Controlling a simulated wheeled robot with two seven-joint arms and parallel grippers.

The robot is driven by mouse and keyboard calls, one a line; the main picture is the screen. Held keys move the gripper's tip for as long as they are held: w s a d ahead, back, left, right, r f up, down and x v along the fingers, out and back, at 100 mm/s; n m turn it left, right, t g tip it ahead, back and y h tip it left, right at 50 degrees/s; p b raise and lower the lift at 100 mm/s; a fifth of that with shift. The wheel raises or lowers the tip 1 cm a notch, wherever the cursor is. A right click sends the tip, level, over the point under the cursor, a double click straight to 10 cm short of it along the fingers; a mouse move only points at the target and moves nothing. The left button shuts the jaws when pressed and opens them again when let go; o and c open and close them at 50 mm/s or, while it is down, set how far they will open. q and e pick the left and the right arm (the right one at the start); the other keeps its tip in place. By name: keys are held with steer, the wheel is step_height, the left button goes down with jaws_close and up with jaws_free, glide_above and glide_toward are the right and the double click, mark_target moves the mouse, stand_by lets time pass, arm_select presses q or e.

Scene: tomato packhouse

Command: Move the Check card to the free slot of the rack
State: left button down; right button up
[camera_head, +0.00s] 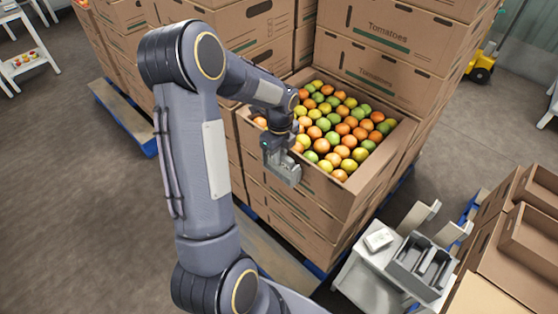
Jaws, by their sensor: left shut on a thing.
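My left gripper (284,168) hangs at the near left edge of the open tomato box (317,189), in front of its wall. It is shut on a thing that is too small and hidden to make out. No lettering shows there, so I cannot tell whether it is the Check card. A grey rack (421,268) with upright dividers and slots stands on a small white table (365,283) at lower right, well apart from the gripper. I cannot tell which slot is free. My right gripper is out of view.
A small white object (379,239) lies left of the rack. Tall stacks of tomato cartons (390,45) stand behind, and more cartons (505,255) at right. A blue pallet (125,115) lies at left. My left arm covers the middle; bare floor shows at lower left.

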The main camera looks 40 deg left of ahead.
arm_select(q)
steer(key=shift+r+p, duration=3.25)
steer(key=shift+r, duration=0.8)
